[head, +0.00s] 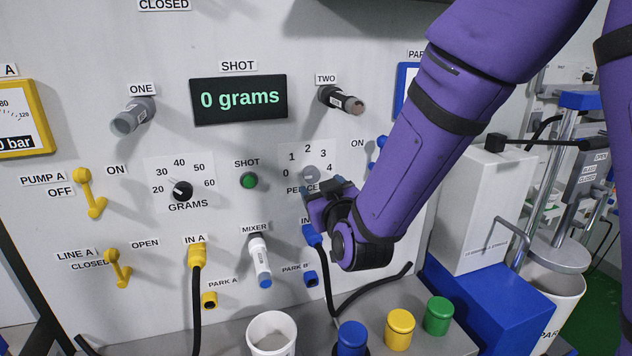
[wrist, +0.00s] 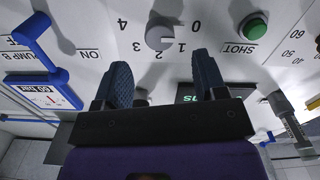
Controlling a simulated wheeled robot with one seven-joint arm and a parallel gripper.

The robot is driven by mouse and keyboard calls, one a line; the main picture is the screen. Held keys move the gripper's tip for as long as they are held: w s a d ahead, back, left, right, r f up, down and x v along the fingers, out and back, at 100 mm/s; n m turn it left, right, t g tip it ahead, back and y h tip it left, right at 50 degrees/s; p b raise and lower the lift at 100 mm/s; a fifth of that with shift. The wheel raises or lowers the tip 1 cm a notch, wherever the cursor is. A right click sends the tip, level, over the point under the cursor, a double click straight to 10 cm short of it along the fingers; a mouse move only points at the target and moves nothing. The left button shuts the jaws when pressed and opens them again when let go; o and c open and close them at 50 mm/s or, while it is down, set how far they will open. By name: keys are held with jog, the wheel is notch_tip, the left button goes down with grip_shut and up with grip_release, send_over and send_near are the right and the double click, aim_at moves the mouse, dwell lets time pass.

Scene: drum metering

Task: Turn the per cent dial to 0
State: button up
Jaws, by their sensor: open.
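The per cent dial (head: 312,173) is a small round grey knob on the white panel, with marks 0 to 4 around it. My gripper (head: 328,196) is just below and right of it in the head view and hides part of its label. In the wrist view the dial (wrist: 160,34) shows upside down, ahead of and between my gripper's two blue fingers (wrist: 163,75). The fingers are spread and empty, apart from the knob. I cannot tell which mark the dial points to.
The green shot button (head: 249,181) and black grams dial (head: 182,191) are left of the dial. The display (head: 238,99) reads 0 grams. A blue plug (head: 311,236) with a black cable is below my gripper. A blue lever (wrist: 45,55) shows in the wrist view.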

jog(key=v, duration=0.3)
jog(key=shift+s+d, duration=0.15)
jog(key=shift+s, duration=0.1)
jog(key=s+d+r+m+g+h, duration=0.1)
jog(key=s+d+r+g, duration=0.2)
jog(key=d, duration=0.4)
jog(key=s+d+r+m+g+h, duration=0.1)
jog(key=s+d+r+g, duration=0.2)
jog(key=d, duration=0.4)
jog(key=s+d+r+m+g+h, duration=0.1)
jog(key=s+d+r+g, duration=0.1)
jog(key=s+d, duration=0.4)
jog(key=s+d+r+m+g+h, duration=0.1)
jog(key=s+d+g, duration=0.3)
jog(key=s, duration=0.8)
jog(key=shift+d+r+m+h, duration=0.35)
jog(key=shift+d+m+h, duration=0.15)
jog(key=shift+d+m, duration=0.45)
